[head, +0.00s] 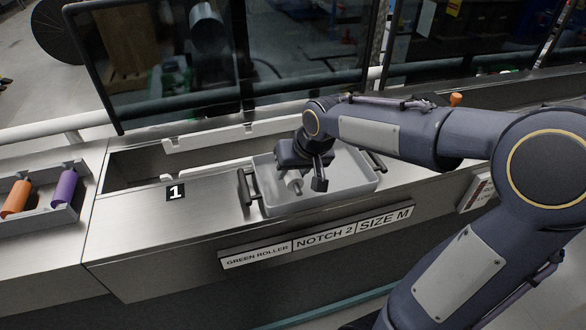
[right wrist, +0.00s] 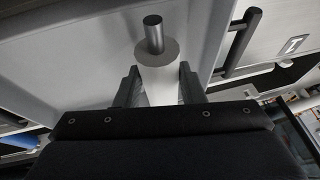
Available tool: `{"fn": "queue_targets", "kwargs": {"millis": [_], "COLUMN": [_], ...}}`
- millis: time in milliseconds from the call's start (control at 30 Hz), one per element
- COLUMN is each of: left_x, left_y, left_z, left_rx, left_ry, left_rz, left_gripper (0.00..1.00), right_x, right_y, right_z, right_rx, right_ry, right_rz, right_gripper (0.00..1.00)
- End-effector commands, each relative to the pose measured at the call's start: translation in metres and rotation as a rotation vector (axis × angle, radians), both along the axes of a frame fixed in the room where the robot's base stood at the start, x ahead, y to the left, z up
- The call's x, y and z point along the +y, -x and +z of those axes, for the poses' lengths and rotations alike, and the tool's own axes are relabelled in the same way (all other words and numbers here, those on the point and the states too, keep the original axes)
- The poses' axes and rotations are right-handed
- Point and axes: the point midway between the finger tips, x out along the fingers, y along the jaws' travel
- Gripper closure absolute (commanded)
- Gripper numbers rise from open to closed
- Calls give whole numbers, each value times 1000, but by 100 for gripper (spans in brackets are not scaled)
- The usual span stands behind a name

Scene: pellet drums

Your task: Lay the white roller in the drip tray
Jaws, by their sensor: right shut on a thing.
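The white roller (head: 294,184) is in my right gripper (head: 305,176), within the outline of the grey drip tray (head: 350,189). In the right wrist view the roller (right wrist: 158,88) sits between the two dark fingers, its metal end pin (right wrist: 153,35) pointing away from the gripper. The tray's pale inside (right wrist: 75,45) lies behind it. I cannot tell whether the roller touches the tray floor. The gripper hides part of the roller in the head view. My left gripper is not in view.
The tray has dark handles (head: 243,188) at both ends. Left of it are an open slot with pale notched rails (head: 210,137) and a plate marked 1 (head: 176,193). An orange roller (head: 16,198) and a purple roller (head: 64,188) lie in a holder far left. Dark glass panels stand behind.

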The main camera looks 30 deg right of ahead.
Motion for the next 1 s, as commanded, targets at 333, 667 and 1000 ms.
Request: {"fn": "queue_targets", "kwargs": {"millis": [333,667,1000], "left_x": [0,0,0], "left_y": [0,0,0], "left_z": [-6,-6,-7], "left_rx": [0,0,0], "left_ry": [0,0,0], "left_rz": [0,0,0], "left_gripper": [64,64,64], "right_x": [0,0,-1], "right_y": [0,0,3], "right_z": [-7,-7,2], "right_rx": [-1,-1,-4], "right_ry": [0,0,0], "right_rz": [0,0,0], "right_gripper": [90,39,39]}}
